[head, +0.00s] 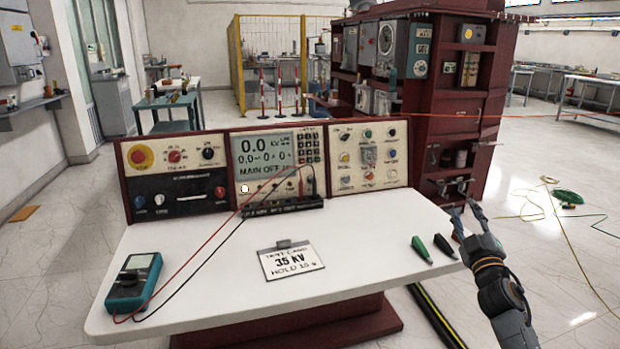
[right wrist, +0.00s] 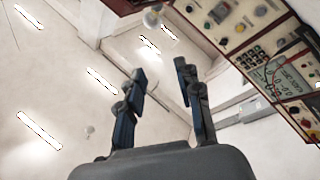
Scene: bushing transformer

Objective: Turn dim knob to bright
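A control console stands along the back of a white desk. Its left panel (head: 178,178) carries a large yellow-and-red button (head: 141,156), a red knob (head: 175,156), a black knob (head: 208,153) and more knobs below. The right panel (head: 368,158) carries several coloured buttons and knobs around a central switch. The labels are too small to read, so I cannot tell which knob is the dim knob. My right gripper (head: 463,210) is open and empty beyond the desk's right edge, apart from the console. It also shows open in the right wrist view (right wrist: 160,74). My left gripper is not in view.
The white desk (head: 225,290) bears a teal meter (head: 134,282) with red and black leads, a 35 kV sign (head: 290,261), and green (head: 420,249) and black (head: 444,246) clips. A dark red cabinet (head: 455,100) stands behind. The desk's middle is mostly clear.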

